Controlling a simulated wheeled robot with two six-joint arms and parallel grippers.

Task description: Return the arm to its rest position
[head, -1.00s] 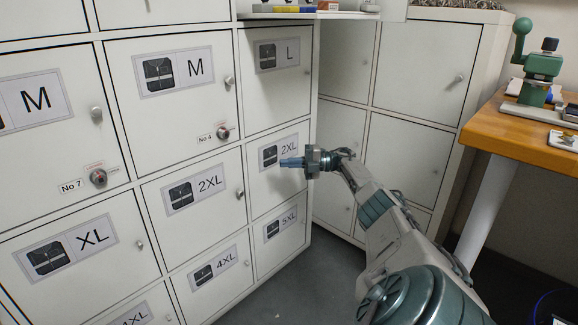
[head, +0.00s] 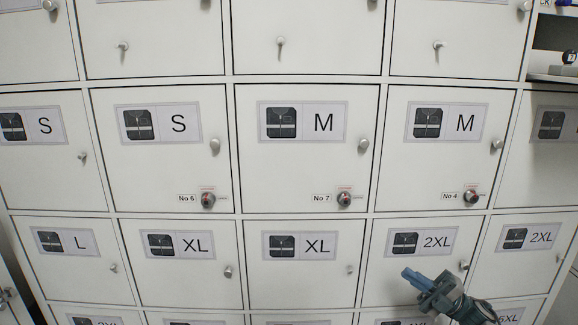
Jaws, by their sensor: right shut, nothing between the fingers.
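My left gripper is not in view.
A wall of white lockers fills the view, all doors in sight closed. Locks sit on the doors marked No 6 (head: 208,199), No 7 (head: 344,199) and No 4 (head: 471,197). Small knobs stick out from the doors. An open shelf (head: 553,72) is at the upper right.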

